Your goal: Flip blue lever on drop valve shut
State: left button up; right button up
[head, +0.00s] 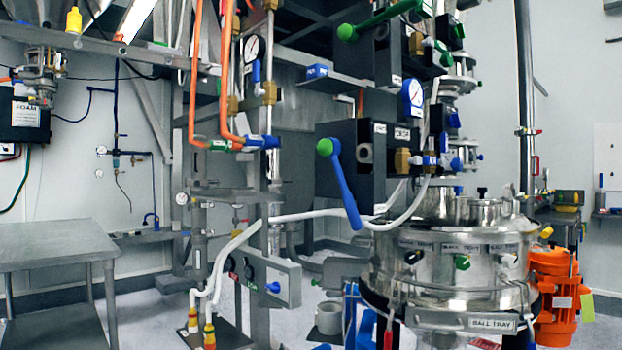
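The blue lever (345,188) shows right of centre in the head view, on the front of a dark valve box (372,150). It slants steeply down and slightly right from a round green knob (325,147) at its upper end. Its lower end hangs below the box, by the white hose. The small labels on the box are too small to read, so I cannot tell whether the valve is open or shut. Neither of my grippers is in view.
A green lever (380,20) sits on another box above. A steel sifter vessel (450,250) stands below right, beside an orange motor (556,295). A white hose (300,214) runs below the blue lever. A grey table (60,240) stands left.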

aim_at(330, 148)
jog(key=i+l, duration=0.15)
jog(key=i, duration=0.25)
jog(key=i+l+z, duration=0.15)
jog(key=i, duration=0.3)
